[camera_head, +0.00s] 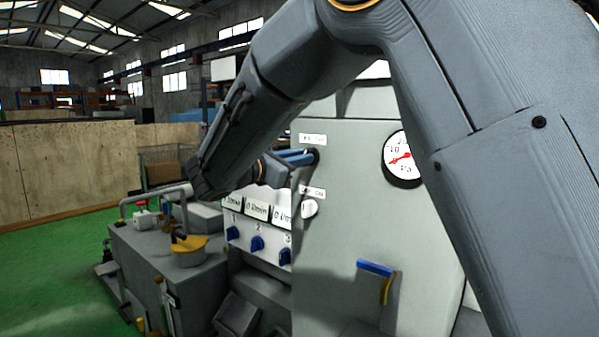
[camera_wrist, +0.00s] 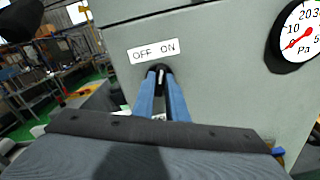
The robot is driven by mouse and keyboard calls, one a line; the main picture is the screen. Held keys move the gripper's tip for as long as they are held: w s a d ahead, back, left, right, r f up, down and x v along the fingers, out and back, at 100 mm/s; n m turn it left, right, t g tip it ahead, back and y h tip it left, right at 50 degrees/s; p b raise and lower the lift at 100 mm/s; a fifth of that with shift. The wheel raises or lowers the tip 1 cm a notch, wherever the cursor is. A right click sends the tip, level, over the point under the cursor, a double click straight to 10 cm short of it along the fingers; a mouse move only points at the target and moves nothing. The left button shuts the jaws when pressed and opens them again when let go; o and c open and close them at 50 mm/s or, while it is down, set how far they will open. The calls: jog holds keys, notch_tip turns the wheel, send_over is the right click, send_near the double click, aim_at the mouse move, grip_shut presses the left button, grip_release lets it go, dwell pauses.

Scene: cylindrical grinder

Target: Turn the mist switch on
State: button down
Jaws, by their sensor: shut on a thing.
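In the wrist view a black rotary switch (camera_wrist: 161,69) with a white pointer line sits on the grey-green panel, under a white label (camera_wrist: 153,51) reading OFF ON. The pointer looks close to upright; its exact setting is hard to tell. My gripper (camera_wrist: 162,84) has its two blue fingers shut on this switch, one on each side. In the head view my gripper (camera_head: 306,157) reaches the panel from the left, and the black switch (camera_head: 316,156) shows at the fingertips, below a small label (camera_head: 312,139). No readable name marks it as the mist switch.
A white knob (camera_head: 310,208) under a second label sits just below. A round pressure gauge (camera_head: 403,158) is to the right. A blue-and-yellow lever (camera_head: 376,270) juts out lower down. Several blue valves (camera_head: 257,243) line a panel at the left.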

jog(key=m+b, duration=0.7)
jog(key=b, duration=0.4)
jog(key=shift+f+m, duration=0.15)
jog(key=shift+m, duration=0.15)
jog(key=c, duration=1.8)
grip_release()
jog(key=shift+o, duration=0.2)
jog(key=shift+s, duration=0.1)
jog(key=b+v, duration=0.1)
jog(key=v, duration=0.6)
jog(key=shift+s+a, duration=0.2)
jog(key=shift+s, duration=0.1)
